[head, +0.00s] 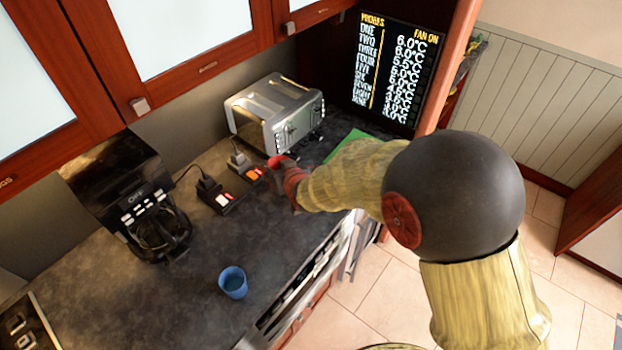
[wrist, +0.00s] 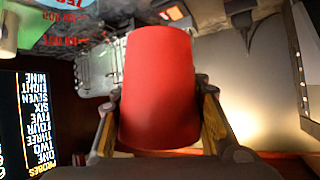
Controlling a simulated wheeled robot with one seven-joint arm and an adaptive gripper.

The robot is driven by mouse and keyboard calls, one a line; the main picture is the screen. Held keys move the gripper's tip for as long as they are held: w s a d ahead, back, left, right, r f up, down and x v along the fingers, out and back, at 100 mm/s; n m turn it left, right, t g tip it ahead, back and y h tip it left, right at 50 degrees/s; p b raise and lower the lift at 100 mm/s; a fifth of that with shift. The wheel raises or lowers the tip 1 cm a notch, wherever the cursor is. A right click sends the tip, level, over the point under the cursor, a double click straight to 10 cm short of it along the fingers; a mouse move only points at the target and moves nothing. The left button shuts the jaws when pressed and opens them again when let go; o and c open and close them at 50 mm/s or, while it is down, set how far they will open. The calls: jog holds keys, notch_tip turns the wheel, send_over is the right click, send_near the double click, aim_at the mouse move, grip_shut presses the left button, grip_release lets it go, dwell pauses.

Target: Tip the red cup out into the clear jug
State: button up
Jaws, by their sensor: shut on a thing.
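The red cup (wrist: 158,80) is between the two fingers of my gripper (wrist: 160,118), which is shut on it. In the head view the red cup (head: 277,161) shows small at the end of my arm, above the counter in front of the toaster. Whether the cup is upright or tilted is hard to tell. A clear object with red markings, seemingly the clear jug (wrist: 72,14), is cut off at the top left of the wrist view, apart from the cup. I cannot make out the jug in the head view, where my arm blocks part of the counter.
A silver toaster (head: 275,113) stands behind the cup. A green board (head: 347,143) lies partly behind my arm. A power strip (head: 222,197), a coffee maker (head: 140,200) and a blue cup (head: 233,283) are on the counter. Counter around the blue cup is clear.

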notch_tip(320, 180, up, 4)
jog(key=shift+r+p, duration=0.15)
jog(key=shift+p, duration=0.55)
jog(key=shift+d, duration=0.1)
